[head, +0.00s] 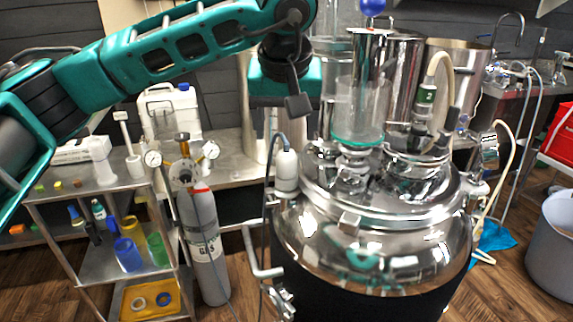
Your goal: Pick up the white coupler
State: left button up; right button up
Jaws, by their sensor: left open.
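A white cylindrical piece (287,171) with a dark cable at its top stands at the left side of the shiny steel vessel (372,240). It may be the white coupler, but I cannot tell for sure. My left gripper (265,140) hangs from the teal arm that comes in from the upper left. It is open, points down and is above and a little left of the white piece, apart from it in the picture. Its fingers are partly hard to make out against the bright background. My right gripper is not in view.
A grey gas cylinder (203,240) with gauges stands left of the vessel. A steel shelf cart (100,192) holds cups and small parts, with a yellow tray (128,310) below. A glass cylinder (358,105) and hoses rise from the vessel lid. A grey bin (550,240) stands right.

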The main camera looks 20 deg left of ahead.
aim_at(287, 154)
pick_arm(q)
jog(key=x, duration=0.9)
jog(key=shift+s+d, duration=0.15)
jog(key=shift+c, duration=0.5)
jog(key=shift+r, duration=0.1)
jog(key=c, duration=1)
